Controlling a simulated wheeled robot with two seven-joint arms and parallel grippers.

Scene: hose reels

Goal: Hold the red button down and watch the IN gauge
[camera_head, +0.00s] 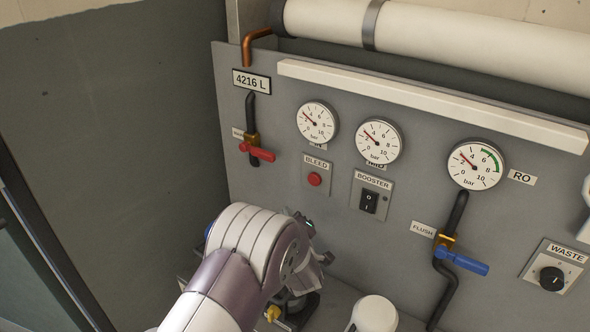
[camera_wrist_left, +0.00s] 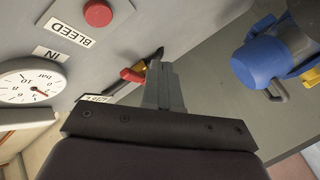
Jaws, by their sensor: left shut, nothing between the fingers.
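The red button (camera_head: 315,179) is on the grey panel under a BLEED label, below the IN gauge (camera_head: 317,122). The gauge's red needle points up and left; I cannot read an exact value. In the left wrist view, upside down, the red button (camera_wrist_left: 97,13) and the IN gauge (camera_wrist_left: 32,82) show at the left. My left gripper (camera_wrist_left: 160,65) is shut and empty, its fingertips apart from the button in that view. In the head view my left arm hides its fingers, below the button. My right gripper is not in view.
A red-handled valve (camera_head: 257,152) is left of the button; a booster switch (camera_head: 369,201) is right of it. Two more gauges, MID (camera_head: 379,141) and RO (camera_head: 475,164), and a blue valve (camera_head: 461,262) are farther right. A blue device (camera_wrist_left: 265,60) shows in the wrist view.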

